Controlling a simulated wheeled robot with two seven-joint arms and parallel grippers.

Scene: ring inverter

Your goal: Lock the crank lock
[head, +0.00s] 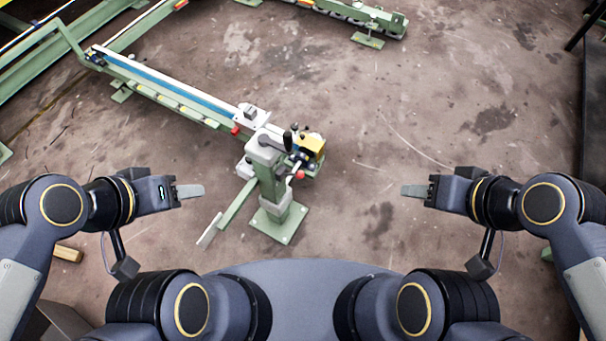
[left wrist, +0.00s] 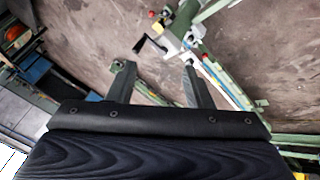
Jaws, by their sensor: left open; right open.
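A green and white machine post (head: 268,170) stands on a square foot in the middle of the head view. At its top are a crank with a black handle (head: 288,140), a yellow block (head: 312,146) and a red knob (head: 299,175). I cannot tell which part is the crank lock or its position. The black handle (left wrist: 140,43) also shows in the left wrist view, beyond the fingers. My left gripper (head: 190,191) is left of the post, open, empty and apart from it. My right gripper (head: 414,190) is right of the post, open and empty.
A long green rail with a blue strip (head: 170,87) runs from the post to the upper left. A white-ended lever (head: 210,230) sticks out low toward the left. Another green rail (head: 350,12) lies at the back. The concrete floor (head: 400,110) to the right is clear.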

